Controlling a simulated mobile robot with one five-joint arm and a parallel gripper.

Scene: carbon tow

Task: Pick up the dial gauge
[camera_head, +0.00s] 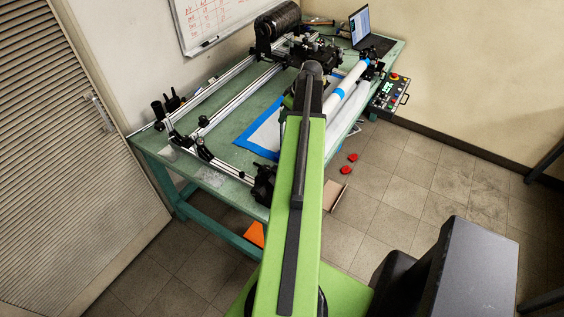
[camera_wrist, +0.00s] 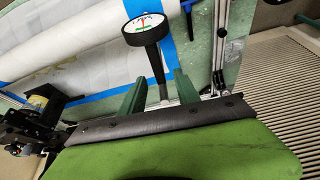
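The dial gauge (camera_wrist: 147,29) shows in the wrist view with a round black rim, a white face and a red and green scale. Its dark stem runs down between the two green fingers of my gripper (camera_wrist: 160,87). The fingers stand apart, with a gap on each side of the stem. I see no clear contact with it. In the head view my green arm reaches over the bench and hides the gripper and the gauge.
The green workbench (camera_head: 236,129) holds a rail frame, a black roll (camera_head: 278,27) and a white tube (camera_head: 345,87). A laptop (camera_head: 367,33) stands at the back. A control box (camera_head: 390,92) is at the right edge. Red objects (camera_head: 350,164) lie on the floor.

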